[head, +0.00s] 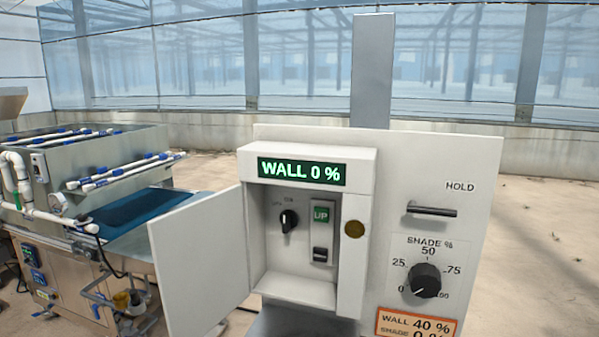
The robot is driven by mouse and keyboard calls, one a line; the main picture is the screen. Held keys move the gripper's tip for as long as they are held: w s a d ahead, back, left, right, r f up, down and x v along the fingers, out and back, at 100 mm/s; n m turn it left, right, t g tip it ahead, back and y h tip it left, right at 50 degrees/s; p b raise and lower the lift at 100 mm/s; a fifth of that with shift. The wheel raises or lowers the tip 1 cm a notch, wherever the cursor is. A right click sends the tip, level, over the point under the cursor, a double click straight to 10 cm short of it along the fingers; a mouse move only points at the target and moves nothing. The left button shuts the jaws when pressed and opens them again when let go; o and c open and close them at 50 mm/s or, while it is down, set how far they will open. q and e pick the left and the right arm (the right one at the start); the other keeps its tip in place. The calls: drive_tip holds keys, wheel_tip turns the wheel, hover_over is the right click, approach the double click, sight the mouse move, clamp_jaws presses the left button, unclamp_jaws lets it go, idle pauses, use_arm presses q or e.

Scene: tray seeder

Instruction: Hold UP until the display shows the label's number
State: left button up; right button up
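A green-lit display (302,171) at the top of a white control box reads WALL 0 %. Inside the open box is a green UP button (321,215) with a dark rocker or button (320,254) below it. A small black selector knob (289,220) sits to their left, its lettering too small to read. The orange-edged label (416,325) at the lower right reads WALL 40 % and SHADE 0 %, its lower line cut by the frame edge. Neither of my grippers is in view.
The box door (202,262) stands open to the left. Right of the box, the panel carries a dark HOLD lever (433,210) and a black SHADE % knob (425,281). A tray seeder machine (88,160) stands at the left. Sandy floor lies around.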

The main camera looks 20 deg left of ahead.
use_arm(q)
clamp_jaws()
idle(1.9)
